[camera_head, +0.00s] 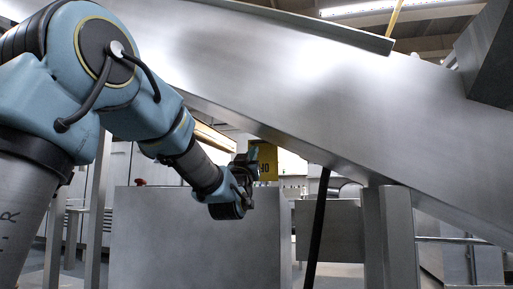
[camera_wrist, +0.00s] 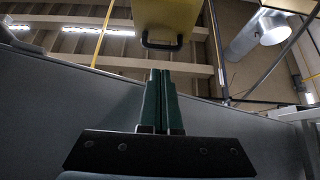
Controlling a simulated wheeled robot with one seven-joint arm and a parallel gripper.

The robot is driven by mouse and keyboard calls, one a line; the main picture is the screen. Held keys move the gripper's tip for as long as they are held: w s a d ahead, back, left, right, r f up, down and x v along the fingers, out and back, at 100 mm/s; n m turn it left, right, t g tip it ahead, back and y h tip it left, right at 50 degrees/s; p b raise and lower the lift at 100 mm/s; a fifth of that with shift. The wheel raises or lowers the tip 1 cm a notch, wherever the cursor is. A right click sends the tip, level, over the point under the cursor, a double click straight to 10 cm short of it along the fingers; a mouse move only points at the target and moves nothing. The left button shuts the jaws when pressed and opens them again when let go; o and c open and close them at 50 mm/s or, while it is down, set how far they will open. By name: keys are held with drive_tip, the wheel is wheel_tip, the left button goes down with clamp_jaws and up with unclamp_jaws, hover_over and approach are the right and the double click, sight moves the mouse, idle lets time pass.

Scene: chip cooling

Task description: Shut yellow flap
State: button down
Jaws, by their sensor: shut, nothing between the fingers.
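My gripper (camera_head: 252,155) is in the middle of the head view, below the sloping metal chute. In the wrist view, its two dark green fingers (camera_wrist: 161,75) are together and empty, pointing up the picture. The yellow flap (camera_wrist: 168,14) is at the top of the wrist view, cut off by the frame edge, with a black handle (camera_wrist: 162,44) on its lower edge. The fingertips appear just below the handle in the picture; a gap shows between them. In the head view, a yellow panel (camera_head: 267,163) shows just behind my gripper, partly hidden by it; I cannot tell whether it is the flap.
The large sloping metal chute (camera_head: 300,100) runs above my gripper from upper left to lower right. A grey metal box (camera_head: 195,245) stands below my gripper. A black bar (camera_head: 318,225) and a metal post (camera_head: 398,235) stand to its right.

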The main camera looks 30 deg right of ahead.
sight(260, 141)
drive_tip(key=x, duration=0.7)
drive_tip(key=p, duration=0.1)
drive_tip(key=w+d+r+g+y+p, duration=0.1)
drive_tip(key=w+d+p, duration=0.1)
drive_tip(key=shift+w+d+r+p, duration=0.15)
drive_tip(key=shift+w+r+p, duration=0.1)
drive_tip(key=shift+p, duration=0.15)
drive_tip(key=shift+f, duration=0.1)
idle(0.3)
